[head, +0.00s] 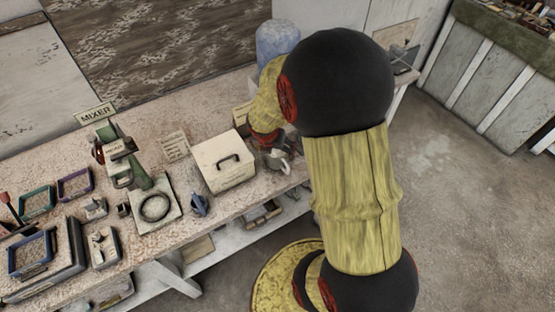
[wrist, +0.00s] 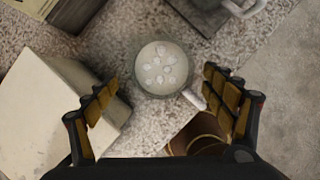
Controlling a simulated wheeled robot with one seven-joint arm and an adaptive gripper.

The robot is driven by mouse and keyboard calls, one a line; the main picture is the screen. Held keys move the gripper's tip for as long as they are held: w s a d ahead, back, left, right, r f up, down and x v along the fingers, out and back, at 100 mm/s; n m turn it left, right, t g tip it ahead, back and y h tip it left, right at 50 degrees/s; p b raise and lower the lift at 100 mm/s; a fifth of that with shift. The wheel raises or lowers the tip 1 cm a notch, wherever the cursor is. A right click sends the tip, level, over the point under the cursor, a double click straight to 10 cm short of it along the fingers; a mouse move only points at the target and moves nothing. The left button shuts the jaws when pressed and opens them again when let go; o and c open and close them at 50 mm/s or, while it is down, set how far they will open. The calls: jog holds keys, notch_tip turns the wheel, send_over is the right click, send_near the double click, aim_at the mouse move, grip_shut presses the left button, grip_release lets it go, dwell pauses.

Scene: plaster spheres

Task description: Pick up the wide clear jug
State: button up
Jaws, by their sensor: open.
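The wide clear jug (wrist: 163,68) stands on the speckled counter in the wrist view, seen from above. It has a round rim, a pale inside with several whitish petal-like shapes, and a handle pointing to the lower right. My gripper (wrist: 160,86) is open above it, one finger to the lower left and one to the lower right. The jug is not visibly gripped. In the head view my gripper (head: 273,155) is at the counter's front edge, right of the cream box, and my arm hides much of that area; the jug cannot be made out clearly there.
A large blue container (head: 277,38) is behind. The mixer stand (head: 140,178) and several trays occupy the counter (head: 215,108) to the left. Open floor (head: 450,190) lies right.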

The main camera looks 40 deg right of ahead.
aim_at(275, 154)
jog(key=b+x, duration=0.2)
jog(key=x, duration=0.2)
jog(key=shift+s+f, duration=0.1)
jog(key=shift+f, duration=0.1)
jog(key=shift+r, duration=0.1)
jog(key=shift+c, duration=1.1)
jog(key=c, duration=1.5)
jog(key=shift+c, duration=0.3)
